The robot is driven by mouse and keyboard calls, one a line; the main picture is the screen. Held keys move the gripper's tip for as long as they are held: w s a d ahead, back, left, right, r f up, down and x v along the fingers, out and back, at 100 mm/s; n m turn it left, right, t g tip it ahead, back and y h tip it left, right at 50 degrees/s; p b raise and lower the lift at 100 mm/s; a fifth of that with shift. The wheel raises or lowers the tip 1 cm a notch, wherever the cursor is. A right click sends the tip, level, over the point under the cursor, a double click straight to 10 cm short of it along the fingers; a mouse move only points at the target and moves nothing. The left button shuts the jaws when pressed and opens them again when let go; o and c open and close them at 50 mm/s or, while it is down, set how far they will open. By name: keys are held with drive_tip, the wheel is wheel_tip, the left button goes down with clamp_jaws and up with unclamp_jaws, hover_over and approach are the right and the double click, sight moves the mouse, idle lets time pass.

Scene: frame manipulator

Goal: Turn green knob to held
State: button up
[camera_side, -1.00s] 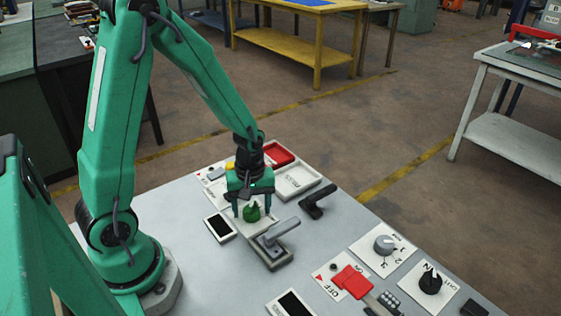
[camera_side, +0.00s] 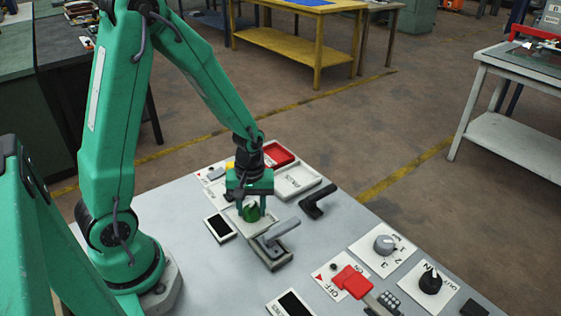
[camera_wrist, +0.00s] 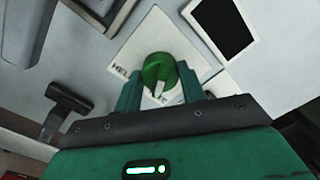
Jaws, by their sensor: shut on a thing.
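The green knob (camera_wrist: 160,71) sits on a white label plate (camera_wrist: 163,42) with lettering at its left that starts "HEL". A pale pointer mark on the knob faces the lower side of the wrist view, towards my gripper's body. My gripper (camera_wrist: 165,88) points down over the knob, with one finger on each side, and is shut on it. In the side view the knob (camera_side: 250,211) shows between the fingers of my gripper (camera_side: 249,207). The rest of the plate's lettering is partly hidden by the fingers.
A grey lever handle (camera_side: 280,232) on its base stands close in front of the knob. A black lever (camera_side: 318,202) is to the right, a dark-screened panel (camera_side: 221,228) to the left. A red switch (camera_side: 352,281) and other knobs are further right.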

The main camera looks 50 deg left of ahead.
sight(251, 206)
drive_tip(key=m, duration=1.2)
drive_tip(key=shift+d+t, duration=0.1)
drive_tip(key=shift+t, duration=0.2)
drive_tip(key=shift+m, duration=0.3)
drive_tip(key=o, duration=1)
drive_tip(key=shift+r, duration=0.15)
drive_tip(key=shift+r, duration=3.8)
